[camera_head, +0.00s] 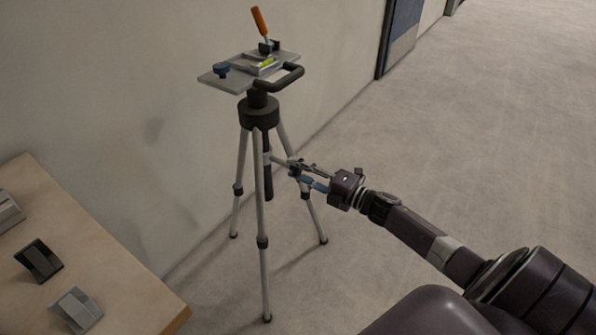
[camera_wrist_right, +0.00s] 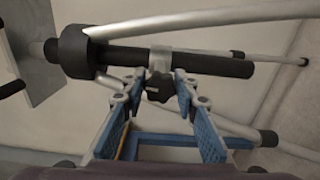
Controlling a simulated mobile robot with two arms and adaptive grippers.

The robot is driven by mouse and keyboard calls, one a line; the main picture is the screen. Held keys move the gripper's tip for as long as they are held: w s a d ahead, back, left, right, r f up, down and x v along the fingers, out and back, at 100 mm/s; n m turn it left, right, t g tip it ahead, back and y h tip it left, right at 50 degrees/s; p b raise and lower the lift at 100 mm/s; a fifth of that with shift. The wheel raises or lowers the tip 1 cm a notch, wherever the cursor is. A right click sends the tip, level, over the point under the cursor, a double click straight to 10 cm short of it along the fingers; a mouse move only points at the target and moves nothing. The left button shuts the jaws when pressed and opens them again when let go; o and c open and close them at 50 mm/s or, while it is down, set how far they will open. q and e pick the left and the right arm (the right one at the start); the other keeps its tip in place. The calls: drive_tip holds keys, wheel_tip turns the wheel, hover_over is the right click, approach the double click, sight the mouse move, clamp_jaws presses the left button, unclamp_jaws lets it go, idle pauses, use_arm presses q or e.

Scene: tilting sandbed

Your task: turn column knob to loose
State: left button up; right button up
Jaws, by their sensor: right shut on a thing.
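A tripod (camera_head: 260,200) stands upright on the floor by the wall, with a dark centre column (camera_head: 267,180) between its grey legs. In the right wrist view the tripod lies sideways, and its dark column (camera_wrist_right: 215,65) carries a light collar (camera_wrist_right: 160,60). A black column knob (camera_wrist_right: 160,87) sticks out from that collar. My right gripper (camera_head: 286,166) reaches the column from the right, below the tripod's shoulder. Its blue-padded fingers are shut on the knob, one on each side. The knob's marking cannot be read. My left gripper is not in view.
A black handle (camera_head: 292,76) juts right. A wooden table (camera_head: 120,285) stands lower left. Floor at right is clear.

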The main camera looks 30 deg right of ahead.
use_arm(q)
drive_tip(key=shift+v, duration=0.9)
use_arm(e)
drive_tip(key=shift+n, duration=0.8)
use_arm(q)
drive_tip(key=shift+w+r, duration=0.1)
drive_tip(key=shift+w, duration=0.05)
use_arm(e)
drive_tip(key=o, duration=1.2)
drive_tip(key=shift+c, duration=0.2)
drive_tip(key=shift+s, duration=0.1)
drive_tip(key=v, duration=1.1)
drive_tip(key=shift+s+d, duration=0.15)
drive_tip(key=shift+s, duration=0.2)
drive_tip(key=shift+f, duration=0.1)
